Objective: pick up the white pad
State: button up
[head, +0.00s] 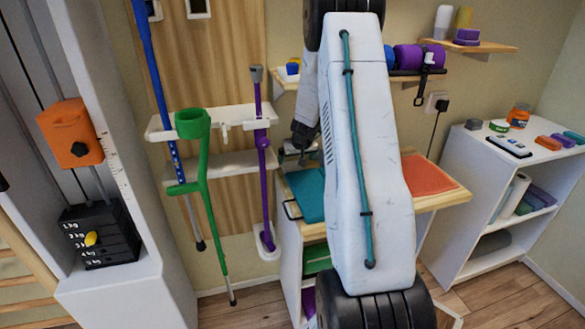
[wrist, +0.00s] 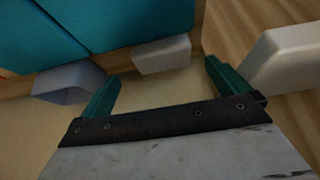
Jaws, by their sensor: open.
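My gripper (wrist: 161,70) shows in the wrist view with its two green fingers spread apart and nothing held between them. A small white block (wrist: 162,54), which looks like the white pad, lies ahead of the gap between the fingertips, beside a teal surface. A pale bluish-grey block (wrist: 66,83) lies beyond the left finger. A larger off-white piece (wrist: 285,50) is close to the right finger. I cannot tell for sure which of these is the pad. In the head view my arm hides much of the work area, and I cannot pick out the pad there.
A wooden-topped table holds a teal mat (head: 306,193) and an orange mat (head: 428,175). A green crutch (head: 204,190) and a purple cane (head: 262,150) hang on the wall rack at left. A white shelf unit (head: 478,150) stands at right. Floor shows in front.

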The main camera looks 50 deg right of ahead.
aim_at(293, 164)
jog(key=x, duration=0.5)
jog(key=shift+w+a, duration=0.15)
jog(key=shift+w, duration=0.1)
jog(key=c, duration=1)
jog(key=shift+r, duration=0.1)
jog(key=shift+r, duration=0.75)
notch_tip(293, 164, up, 2)
jog(key=shift+r, duration=0.1)
jog(key=s+a, duration=0.2)
jog(key=s, duration=0.2)
jog(key=s+a, duration=0.3)
jog(key=s, duration=0.2)
jog(key=s+a+r, duration=0.1)
jog(key=s+a, duration=0.1)
jog(key=s, duration=0.3)
jog(key=shift+s+a+r, duration=0.1)
jog(key=shift+s+a, duration=0.05)
jog(key=shift+s, duration=0.05)
